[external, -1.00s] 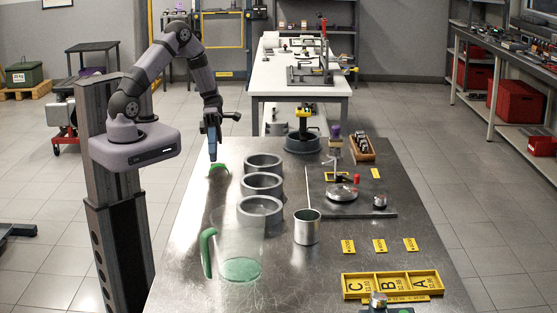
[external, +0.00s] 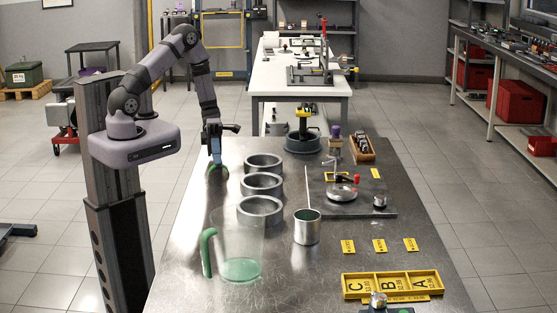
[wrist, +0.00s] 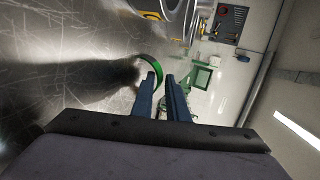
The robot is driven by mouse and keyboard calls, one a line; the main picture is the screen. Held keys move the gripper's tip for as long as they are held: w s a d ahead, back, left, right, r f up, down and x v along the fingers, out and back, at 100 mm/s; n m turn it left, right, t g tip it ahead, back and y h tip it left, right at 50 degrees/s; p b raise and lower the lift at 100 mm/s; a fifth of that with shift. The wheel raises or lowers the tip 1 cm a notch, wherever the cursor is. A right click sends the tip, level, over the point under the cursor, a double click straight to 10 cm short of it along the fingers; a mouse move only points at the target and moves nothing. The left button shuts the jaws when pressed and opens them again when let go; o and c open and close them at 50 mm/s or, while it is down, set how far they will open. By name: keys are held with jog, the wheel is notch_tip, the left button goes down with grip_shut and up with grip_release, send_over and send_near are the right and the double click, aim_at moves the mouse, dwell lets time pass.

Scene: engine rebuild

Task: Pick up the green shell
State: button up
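The green shell (external: 224,170) is a small curved green piece on the metal table, below my gripper and left of the rear grey ring. In the wrist view the shell (wrist: 153,64) shows as a thin green arc at the fingertips. My gripper (external: 216,160) points down at the shell and partly hides it. In the wrist view my gripper's two dark fingers (wrist: 161,77) stand a narrow gap apart, with part of the green arc showing between them. I cannot tell whether they touch it.
Three grey rings (external: 262,184) stand in a row right of the shell. A clear jug (external: 238,240) with a green handle and green bottom stands nearer the camera. A metal cup (external: 307,228) stands to its right. A yellow A-B-C tray (external: 391,273) lies at the front right.

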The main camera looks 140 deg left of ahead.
jog(key=shift+x, duration=1.05)
grip_shut()
jog(key=shift+r, duration=0.15)
jog(key=shift+r, duration=4.85)
